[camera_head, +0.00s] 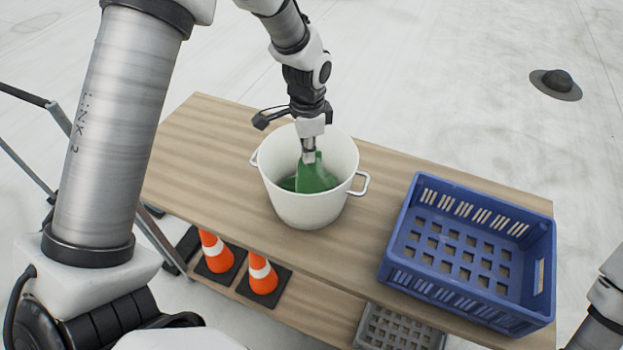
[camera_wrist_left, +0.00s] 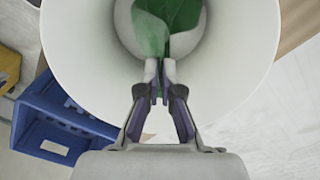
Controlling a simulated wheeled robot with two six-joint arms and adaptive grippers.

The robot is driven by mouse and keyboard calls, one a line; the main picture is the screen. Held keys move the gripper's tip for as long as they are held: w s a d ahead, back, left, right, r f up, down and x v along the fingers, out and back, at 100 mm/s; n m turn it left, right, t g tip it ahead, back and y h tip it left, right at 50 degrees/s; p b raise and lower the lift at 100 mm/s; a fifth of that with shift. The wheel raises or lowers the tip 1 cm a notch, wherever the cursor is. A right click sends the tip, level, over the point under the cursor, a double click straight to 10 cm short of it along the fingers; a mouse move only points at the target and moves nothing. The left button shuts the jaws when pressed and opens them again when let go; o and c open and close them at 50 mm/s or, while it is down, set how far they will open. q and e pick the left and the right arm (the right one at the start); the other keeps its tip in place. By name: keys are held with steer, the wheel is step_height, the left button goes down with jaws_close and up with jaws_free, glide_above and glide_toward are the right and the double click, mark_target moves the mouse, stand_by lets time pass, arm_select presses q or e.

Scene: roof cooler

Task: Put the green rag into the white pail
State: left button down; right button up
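The white pail (camera_head: 308,208) with two side handles stands on the wooden table. The green rag (camera_head: 316,177) hangs inside the pail, its lower part at or near the pail's bottom. My left gripper (camera_head: 309,157) points down into the pail's mouth, with its fingers close together on the top of the rag. In the left wrist view the fingertips (camera_wrist_left: 160,88) meet on the green rag (camera_wrist_left: 172,18), inside the white rim of the pail (camera_wrist_left: 90,60). I cannot tell whether the rag touches the bottom. My right gripper is not in view.
A blue crate (camera_head: 400,262) stands on the table to the right of the pail; the wooden table top (camera_head: 195,150) is clear at the left. Orange cones (camera_head: 262,277) and a grey crate (camera_head: 398,330) are on the lower shelf.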

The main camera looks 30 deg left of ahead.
arm_select(q)
jaws_free()
stand_by(0.6)
step_height(320, 180, up, 6)
steer(key=p, duration=0.5)
steer(key=shift+f, duration=0.2)
